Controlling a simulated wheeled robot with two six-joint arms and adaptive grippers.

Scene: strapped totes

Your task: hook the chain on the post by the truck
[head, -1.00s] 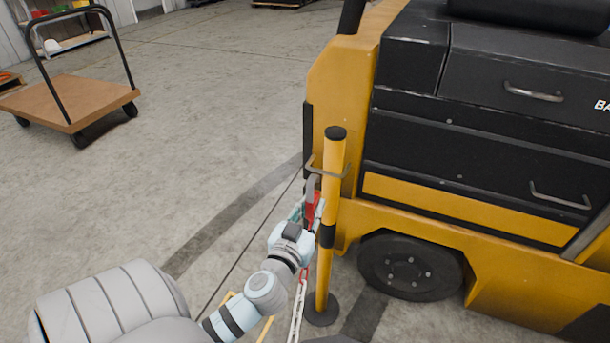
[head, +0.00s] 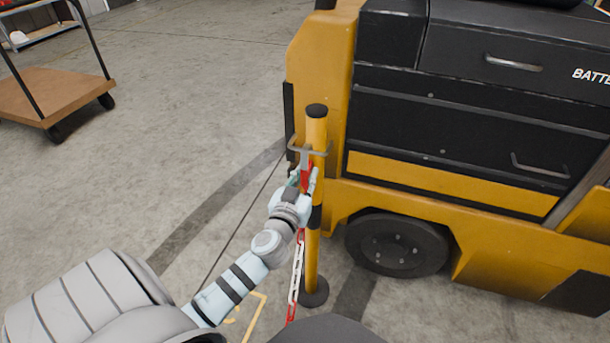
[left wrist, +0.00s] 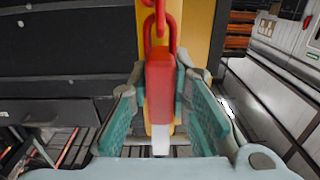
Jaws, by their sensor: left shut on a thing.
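The yellow post (head: 314,240) with black bands and a black cap stands upright beside the truck (head: 312,85). A grey bracket (head: 293,149) sticks out near its top. My left gripper (head: 305,182) is close against the post, just below the bracket. It is shut on the red hook handle (left wrist: 160,90), held between the teal finger pads. A grey hook end shows above the handle at the bracket; I cannot tell whether it is seated. The red and white chain (head: 296,268) hangs below the gripper; red links also show in the left wrist view (left wrist: 160,28). My right gripper is out of view.
The truck's black side and wheel (head: 398,245) are close to the right of the post. The post's round base (head: 313,293) stands on the floor. A brown flatbed cart (head: 50,97) stands at the upper left. The floor between cart and post is clear.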

